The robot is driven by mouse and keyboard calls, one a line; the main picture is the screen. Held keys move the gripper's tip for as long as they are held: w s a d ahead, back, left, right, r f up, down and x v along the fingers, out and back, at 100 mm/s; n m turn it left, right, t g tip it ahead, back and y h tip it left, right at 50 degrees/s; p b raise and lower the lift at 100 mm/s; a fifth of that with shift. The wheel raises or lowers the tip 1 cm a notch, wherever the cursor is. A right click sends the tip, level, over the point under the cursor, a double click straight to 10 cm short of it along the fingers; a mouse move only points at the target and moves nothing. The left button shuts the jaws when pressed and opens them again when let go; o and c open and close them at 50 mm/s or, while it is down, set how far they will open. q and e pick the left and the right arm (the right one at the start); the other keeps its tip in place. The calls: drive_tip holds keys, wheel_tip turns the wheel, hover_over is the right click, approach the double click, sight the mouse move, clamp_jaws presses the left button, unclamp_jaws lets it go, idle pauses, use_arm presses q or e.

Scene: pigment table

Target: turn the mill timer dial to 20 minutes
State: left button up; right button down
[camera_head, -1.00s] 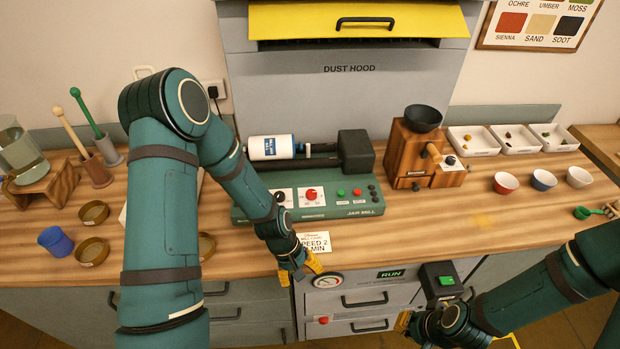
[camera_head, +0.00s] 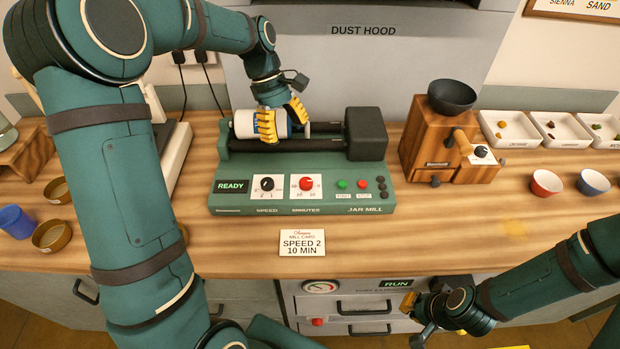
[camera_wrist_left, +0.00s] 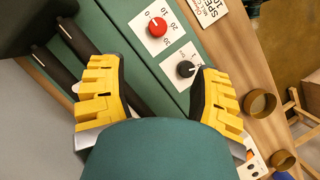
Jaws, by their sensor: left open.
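The green jar mill (camera_head: 225,199) stands on the wooden bench. Its red minutes dial (camera_head: 306,183) sits on a white plate right of the black speed dial (camera_head: 267,184). The minutes dial also shows in the left wrist view (camera_wrist_left: 157,27), with the speed dial (camera_wrist_left: 185,69) below it. Its pointer setting is too small to tell. My left gripper (camera_head: 282,123) is open above the back of the mill, its yellow fingers in front of the white jar (camera_head: 245,124), apart from the dials. My right gripper (camera_head: 416,312) is low at the bench front; its jaws are unclear.
A card (camera_head: 302,243) before the mill reads speed 2, 10 min. The mill display (camera_head: 232,186) reads READY. A wooden grinder (camera_head: 420,150) stands to the right. The dust hood (camera_head: 365,70) rises behind. The bench front is mostly clear.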

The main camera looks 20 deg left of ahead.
sight(305, 180)
use_arm(q)
drive_tip(key=b+x, duration=0.2)
drive_tip(key=x, duration=1.2)
drive_tip(key=shift+w+f, duration=0.1)
drive_tip(key=shift+w, duration=0.1)
clamp_jaws()
